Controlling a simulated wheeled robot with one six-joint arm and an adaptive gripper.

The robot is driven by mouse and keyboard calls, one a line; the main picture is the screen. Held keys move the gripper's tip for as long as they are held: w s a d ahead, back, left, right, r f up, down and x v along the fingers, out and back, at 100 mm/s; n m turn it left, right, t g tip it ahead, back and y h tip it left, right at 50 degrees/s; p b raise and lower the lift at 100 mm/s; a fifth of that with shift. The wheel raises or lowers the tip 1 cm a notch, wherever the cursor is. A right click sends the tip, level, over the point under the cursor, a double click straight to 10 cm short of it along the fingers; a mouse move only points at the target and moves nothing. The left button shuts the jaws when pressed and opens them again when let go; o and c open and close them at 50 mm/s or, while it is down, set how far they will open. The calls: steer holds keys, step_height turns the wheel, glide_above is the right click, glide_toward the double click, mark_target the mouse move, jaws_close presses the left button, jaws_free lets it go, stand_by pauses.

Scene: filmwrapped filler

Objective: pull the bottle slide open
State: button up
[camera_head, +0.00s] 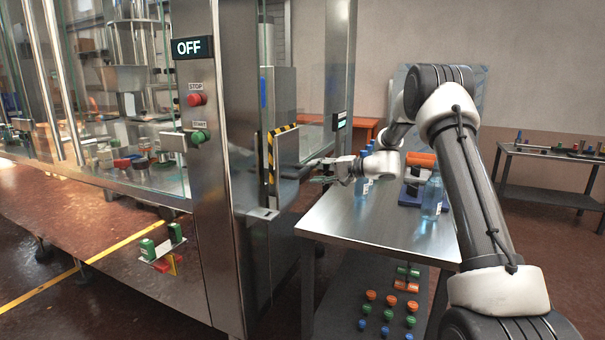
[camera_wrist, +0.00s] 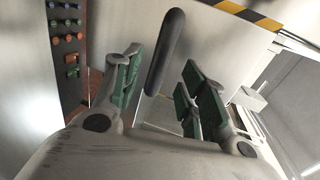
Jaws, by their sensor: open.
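The bottle slide (camera_head: 286,160) is a pale metal panel with a black-and-yellow striped edge, set in the side of the machine. In the wrist view the slide's panel (camera_wrist: 215,48) fills the middle, and its dark bar handle (camera_wrist: 166,50) stands out from it. My gripper (camera_head: 325,172) is close in front of the slide. In the wrist view my gripper (camera_wrist: 161,65) is open, with green-padded fingers on either side of the handle. A gap shows between the handle and the pads on both sides. The handle is hard to make out in the head view.
A steel table (camera_head: 345,222) stands below my arm, with blue bottles (camera_head: 432,197) on top and coloured caps (camera_head: 390,315) on its lower shelf. The machine's panel (camera_head: 202,150) shows OFF. Another table (camera_head: 550,155) stands at the far right.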

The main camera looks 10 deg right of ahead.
mark_target(305, 172)
steer(key=x, duration=0.5)
steer(key=shift+w+a+f, duration=0.1)
steer(key=shift+w+a, duration=0.1)
steer(key=shift+a, duration=0.1)
jaws_close()
